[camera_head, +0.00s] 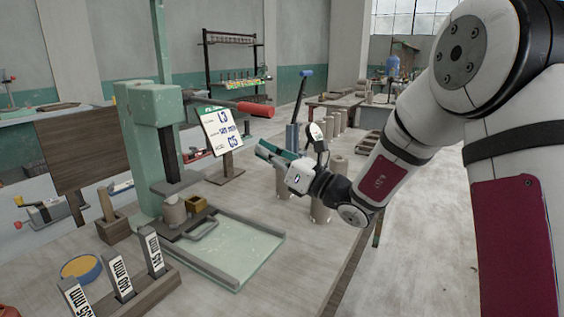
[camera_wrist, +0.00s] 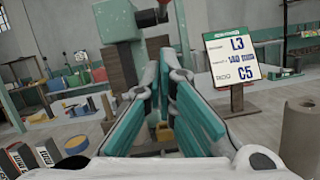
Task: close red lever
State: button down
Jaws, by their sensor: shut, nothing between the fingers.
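The red lever (camera_head: 255,109) is a red grip on a dark bar that sticks out to the right from the top of a pale green press (camera_head: 146,135). The bar is roughly level, tilting slightly down toward the grip. My gripper (camera_head: 264,150) is shut and empty, with teal finger pads. In the head view it appears below the red grip, apart from it. It also fills the middle of the wrist view (camera_wrist: 166,62).
A sign (camera_head: 220,132) on a stand is beside the press, left of my gripper. Several clay cylinders (camera_head: 320,207) and a blue-topped lever (camera_head: 306,74) stand near my gripper. A pale green tray (camera_head: 262,243) lies at the press's foot. The front right tabletop is clear.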

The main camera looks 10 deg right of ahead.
jog(key=shift+w+a+r, duration=0.15)
jog(key=shift+w+r, duration=0.15)
jog(key=shift+r, duration=0.45)
jog(key=shift+w+a+r, duration=0.15)
jog(key=shift+w+r, duration=0.1)
jog(key=shift+r, duration=0.5)
jog(key=shift+w+a+r, duration=0.15)
jog(key=shift+w+r, duration=0.15)
jog(key=shift+r, duration=0.45)
